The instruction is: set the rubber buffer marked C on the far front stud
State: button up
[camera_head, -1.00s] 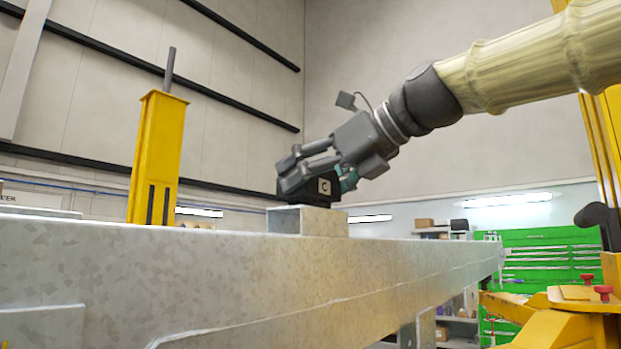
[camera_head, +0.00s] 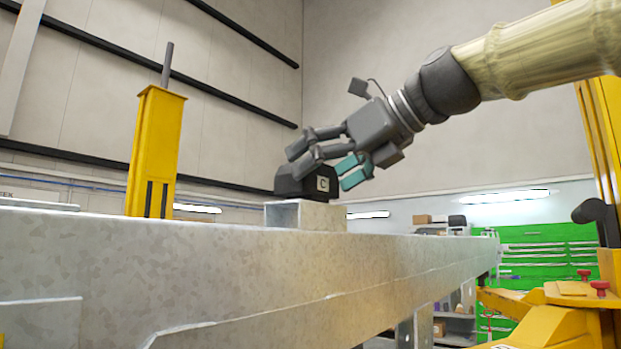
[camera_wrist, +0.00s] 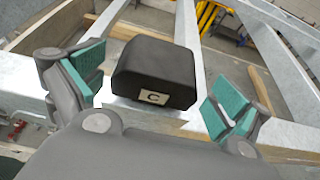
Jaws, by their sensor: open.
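The rubber buffer marked C (camera_head: 308,184) is a black block with a pale label. It sits on a short galvanized block (camera_head: 322,217) on top of the frame rail. It looks level. My gripper (camera_head: 330,163) is open, just above and to the right of the buffer. In the wrist view the buffer (camera_wrist: 158,68) lies between the two spread teal pads of my gripper (camera_wrist: 155,88), with a gap on both sides. No stud shows; whether one is under the buffer is hidden.
The long galvanized rail (camera_head: 230,262) runs across the front. A yellow post (camera_head: 155,150) with a dark rod on top stands to the left. Yellow equipment (camera_head: 560,312) stands at the right. The space above the buffer is free apart from my arm.

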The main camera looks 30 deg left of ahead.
jog(key=v, duration=0.9)
jog(key=shift+d, duration=0.3)
